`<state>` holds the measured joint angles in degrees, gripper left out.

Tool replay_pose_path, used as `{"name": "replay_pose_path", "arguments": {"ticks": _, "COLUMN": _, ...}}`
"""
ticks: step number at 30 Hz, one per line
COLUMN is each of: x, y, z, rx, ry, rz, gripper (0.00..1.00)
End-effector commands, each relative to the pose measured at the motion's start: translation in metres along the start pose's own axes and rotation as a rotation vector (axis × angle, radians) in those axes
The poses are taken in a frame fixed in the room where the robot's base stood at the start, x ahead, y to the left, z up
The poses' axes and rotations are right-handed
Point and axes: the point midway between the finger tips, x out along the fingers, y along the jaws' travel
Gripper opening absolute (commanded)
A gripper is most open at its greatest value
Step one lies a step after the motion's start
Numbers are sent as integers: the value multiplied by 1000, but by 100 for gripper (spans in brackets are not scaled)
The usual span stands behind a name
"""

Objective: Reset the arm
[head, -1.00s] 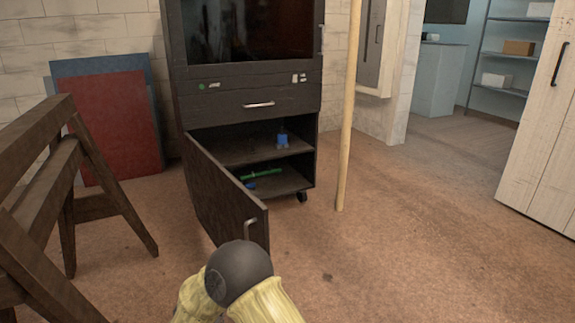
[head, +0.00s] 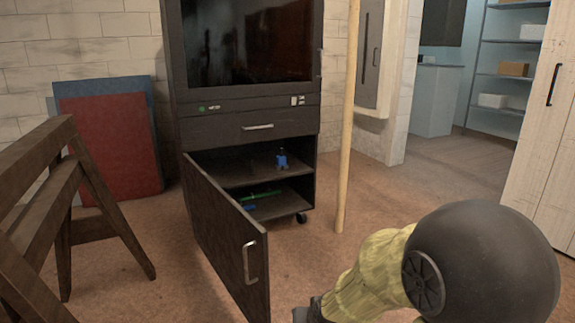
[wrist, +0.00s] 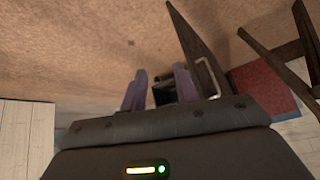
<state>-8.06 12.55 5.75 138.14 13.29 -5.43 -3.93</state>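My gripper (wrist: 160,88) shows in the wrist view with its two purplish fingers apart. I see nothing clearly held between them; a dark patch shows in the gap. In the head view my arm, with a dark round joint and a yellowish sleeve, fills the lower right, and the fingers are not clearly visible there. The dark cabinet (head: 216,132) stands ahead with its lower door (head: 218,225) swung open. The door's metal handle (head: 250,262) is apart from my arm in the head view. The door also shows in the wrist view (wrist: 192,40).
A blue item (head: 282,160) stands on the cabinet's upper shelf; green and blue items lie below. A wooden trestle (head: 55,200) is at left, before red and blue panels (head: 110,145). A pole (head: 348,130) stands right of the cabinet. The floor between pole and white door (head: 545,140) is clear.

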Motion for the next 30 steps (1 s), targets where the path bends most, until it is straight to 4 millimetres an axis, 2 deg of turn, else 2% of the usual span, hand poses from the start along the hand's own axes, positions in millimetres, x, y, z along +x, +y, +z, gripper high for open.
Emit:
{"name": "replay_pose_path", "arguments": {"ticks": 1, "x": -12, "y": 16, "z": 12, "rx": 7, "ry": -45, "rz": 18, "gripper": 30}}
{"name": "replay_pose_path", "arguments": {"ticks": 3, "x": -26, "y": 33, "z": 31, "rx": 11, "ry": -114, "rz": 40, "gripper": 30}}
{"name": "replay_pose_path", "arguments": {"ticks": 9, "x": -63, "y": 70, "z": 80, "rx": 33, "ry": -276, "rz": 97, "gripper": 30}}
{"name": "replay_pose_path", "arguments": {"ticks": 13, "x": -86, "y": 88, "z": 109, "rx": 52, "ry": -371, "rz": 132, "gripper": 30}}
{"name": "replay_pose_path", "arguments": {"ticks": 15, "x": -97, "y": 83, "z": 96, "rx": 46, "ry": -366, "rz": 127, "gripper": 30}}
{"name": "replay_pose_path", "arguments": {"ticks": 23, "x": -130, "y": 79, "z": 73, "rx": 46, "ry": -363, "rz": 126, "gripper": 30}}
{"name": "replay_pose_path", "arguments": {"ticks": 30, "x": -176, "y": 74, "z": 41, "rx": 46, "ry": -362, "rz": 126, "gripper": 30}}
